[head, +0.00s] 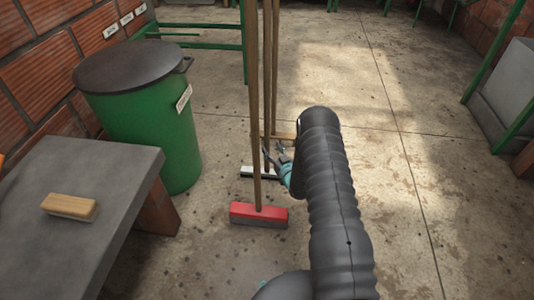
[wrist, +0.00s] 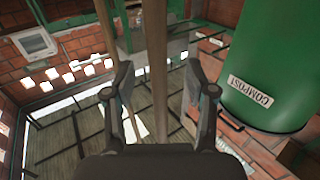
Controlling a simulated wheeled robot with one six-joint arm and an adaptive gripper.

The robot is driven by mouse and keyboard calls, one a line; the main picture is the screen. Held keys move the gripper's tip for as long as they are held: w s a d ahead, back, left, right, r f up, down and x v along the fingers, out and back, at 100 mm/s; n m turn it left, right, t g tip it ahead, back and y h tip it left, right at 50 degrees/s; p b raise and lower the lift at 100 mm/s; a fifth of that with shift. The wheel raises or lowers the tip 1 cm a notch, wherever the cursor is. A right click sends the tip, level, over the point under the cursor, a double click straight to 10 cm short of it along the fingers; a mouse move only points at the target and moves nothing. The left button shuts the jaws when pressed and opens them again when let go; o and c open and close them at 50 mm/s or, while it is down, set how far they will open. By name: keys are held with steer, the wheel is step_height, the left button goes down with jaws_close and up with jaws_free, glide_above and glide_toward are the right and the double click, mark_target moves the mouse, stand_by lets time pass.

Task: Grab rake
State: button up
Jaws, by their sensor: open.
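Several upright wooden handles stand close together in the middle of the head view. The front handle (head: 257,120) runs down to a red broom head (head: 258,214) on the floor. A white-and-black head (head: 260,172) lies behind it. A wooden crossbar (head: 284,135), perhaps the rake's head, shows farther back, partly hidden by my arm. My gripper (head: 272,152) is beside the handles at low height. In the wrist view my gripper (wrist: 158,66) is open, with one handle (wrist: 156,95) seen between its fingers and another handle (wrist: 108,35) by the left finger. I cannot tell which handle is the rake's, or whether any touches.
A green compost bin (head: 150,130) with a dark lid stands left of the handles. A grey table (head: 110,170) with a wooden brush (head: 70,206) on it is at near left. Green-framed furniture stands along the back and right. The floor on the right is clear.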

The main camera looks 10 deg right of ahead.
mark_target(268, 142)
steer(key=shift+x, duration=2.95)
steer(key=shift+d, duration=0.15)
jaws_close()
steer(key=shift+w+r, duration=0.1)
